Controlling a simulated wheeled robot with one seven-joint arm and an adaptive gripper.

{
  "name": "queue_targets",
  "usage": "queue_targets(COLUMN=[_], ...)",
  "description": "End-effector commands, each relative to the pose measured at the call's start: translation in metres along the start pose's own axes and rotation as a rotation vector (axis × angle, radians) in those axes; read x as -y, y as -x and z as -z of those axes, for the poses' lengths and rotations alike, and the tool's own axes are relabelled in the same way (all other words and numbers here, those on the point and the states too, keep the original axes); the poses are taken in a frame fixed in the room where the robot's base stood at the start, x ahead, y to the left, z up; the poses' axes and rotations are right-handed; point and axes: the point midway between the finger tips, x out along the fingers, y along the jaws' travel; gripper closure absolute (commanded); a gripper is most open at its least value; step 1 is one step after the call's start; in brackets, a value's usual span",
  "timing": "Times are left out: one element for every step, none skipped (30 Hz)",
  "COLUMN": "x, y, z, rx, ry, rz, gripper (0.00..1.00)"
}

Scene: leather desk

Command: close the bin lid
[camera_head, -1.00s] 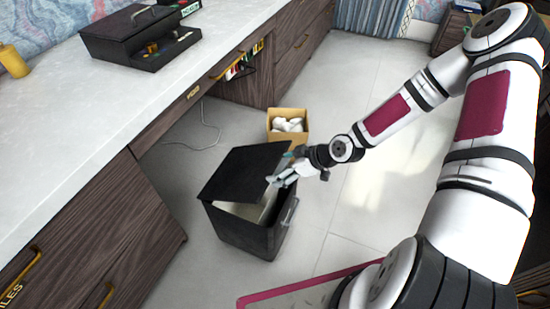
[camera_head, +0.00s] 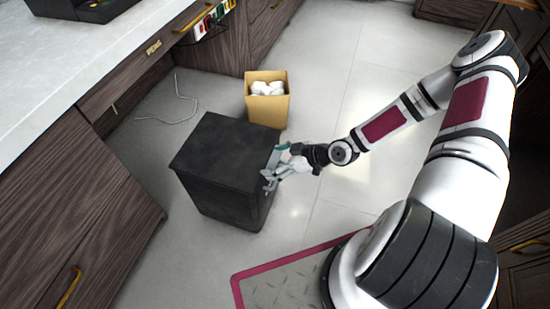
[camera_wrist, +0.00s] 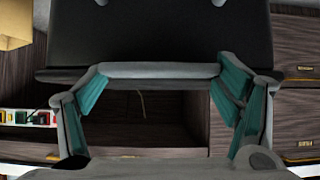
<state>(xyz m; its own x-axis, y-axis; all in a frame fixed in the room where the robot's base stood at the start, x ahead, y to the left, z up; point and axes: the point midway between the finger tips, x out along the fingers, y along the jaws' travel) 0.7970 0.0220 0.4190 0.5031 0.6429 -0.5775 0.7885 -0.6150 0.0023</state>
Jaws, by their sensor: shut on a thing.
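The dark bin (camera_head: 222,195) stands on the floor in the head view. Its black lid (camera_head: 225,145) lies level on top, with no gap visible along its edge. My gripper (camera_head: 273,168) is at the lid's right edge. In the wrist view, the fingers with teal pads (camera_wrist: 160,85) stand apart on either side of a grey bar (camera_wrist: 160,70) along the bin's dark edge. My gripper is shut on the lid's edge there; the exact contact is hard to see. The inside of the bin is hidden.
An open cardboard box (camera_head: 267,105) with white crumpled things stands behind the bin. The desk (camera_head: 110,60) with dark wooden drawers is on the left. A thin white cable (camera_head: 175,120) lies on the floor. The floor right of the box is clear.

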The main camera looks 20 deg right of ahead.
Motion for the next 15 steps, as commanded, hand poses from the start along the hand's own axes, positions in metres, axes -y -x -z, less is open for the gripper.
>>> queue_targets(x=[0.001, 0.001, 0.001, 0.001, 0.002, 0.002, 0.001, 0.001, 0.001, 0.001, 0.001, 0.001, 0.001, 0.001, 0.001], y=[-0.004, -0.005, -0.007, -0.008, -0.008, -0.009, -0.009, -0.010, -0.010, -0.010, -0.010, -0.010, -0.010, -0.010, -0.010], z=[-0.009, -0.011, -0.013, -0.015, -0.017, -0.018, -0.019, -0.019, -0.019, -0.020, -0.020, -0.020, -0.020, -0.020, -0.020], rx=[0.009, 0.010, 0.012, 0.013, 0.015, 0.016, 0.017, 0.017, 0.017, 0.017, 0.017, 0.017, 0.017, 0.017, 0.017], ry=[-0.002, -0.002, -0.002, -0.003, -0.004, -0.004, -0.005, -0.005, -0.006, -0.006, -0.006, -0.007, -0.007, -0.007, -0.007], rz=[0.004, 0.004, 0.005, 0.005, 0.005, 0.005, 0.005, 0.005, 0.005, 0.004, 0.004, 0.004, 0.004, 0.004, 0.003], gripper=[0.67, 0.67, 0.67, 0.67, 0.67, 0.67, 0.67, 0.67, 0.67, 0.67, 0.67, 0.67, 0.67, 0.67, 0.67])
